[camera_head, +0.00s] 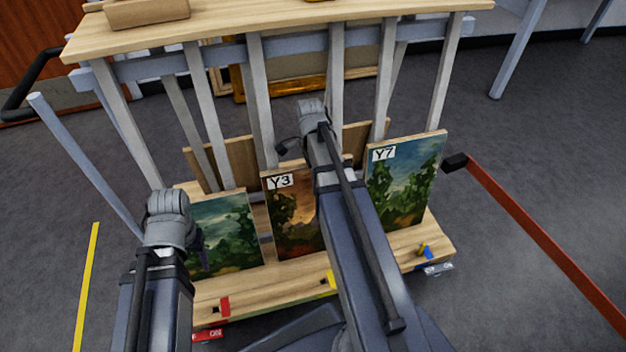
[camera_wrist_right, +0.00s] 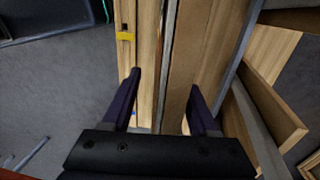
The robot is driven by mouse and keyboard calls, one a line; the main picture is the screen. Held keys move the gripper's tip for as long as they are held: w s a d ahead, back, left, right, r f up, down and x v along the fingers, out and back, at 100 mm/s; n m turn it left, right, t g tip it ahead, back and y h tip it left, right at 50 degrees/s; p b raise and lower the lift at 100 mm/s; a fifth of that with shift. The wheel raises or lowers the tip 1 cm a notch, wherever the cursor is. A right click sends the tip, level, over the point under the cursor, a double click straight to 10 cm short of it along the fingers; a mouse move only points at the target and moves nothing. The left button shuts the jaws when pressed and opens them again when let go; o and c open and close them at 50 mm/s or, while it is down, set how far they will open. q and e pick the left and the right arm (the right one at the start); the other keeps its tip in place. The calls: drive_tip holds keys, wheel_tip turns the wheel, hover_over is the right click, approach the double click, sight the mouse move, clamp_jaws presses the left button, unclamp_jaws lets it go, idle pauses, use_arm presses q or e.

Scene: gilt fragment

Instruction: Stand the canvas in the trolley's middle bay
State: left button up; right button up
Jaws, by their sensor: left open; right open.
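Three painted canvases stand upright on the trolley's wooden base (camera_head: 270,288). The canvas marked Y3 (camera_head: 285,225) is in the middle, behind a yellow tag (camera_head: 329,279) and partly hidden by my right arm. The canvas marked Y7 (camera_head: 405,190) is at right. A green landscape canvas (camera_head: 228,232) is at left, partly covered by my left arm. My left gripper (camera_head: 200,250) is open in front of it; contact is unclear. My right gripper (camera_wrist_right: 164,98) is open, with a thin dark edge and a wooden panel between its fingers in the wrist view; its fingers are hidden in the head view.
The trolley's wooden top shelf (camera_head: 260,24) overhangs grey uprights (camera_head: 262,100). Red (camera_head: 223,305) and blue (camera_head: 428,252) tags mark the base's ends. A red bar (camera_head: 540,235) lies at right, and a yellow floor line (camera_head: 86,285) at left. Gilt frames (camera_head: 310,88) stand behind.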

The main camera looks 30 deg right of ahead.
drive_tip(key=shift+r, duration=0.1)
use_arm(q)
wheel_tip(320, 180, up, 8)
drive_tip(key=p, duration=0.7)
drive_tip(key=shift+p, duration=0.35)
use_arm(e)
drive_tip(key=r, duration=0.5)
drive_tip(key=w+r, duration=0.1)
drive_tip(key=r, duration=0.1)
drive_tip(key=shift+d+r, duration=0.15)
drive_tip(key=shift+r, duration=0.15)
use_arm(q)
drive_tip(key=shift+d+f, duration=0.1)
drive_tip(key=shift+f, duration=0.05)
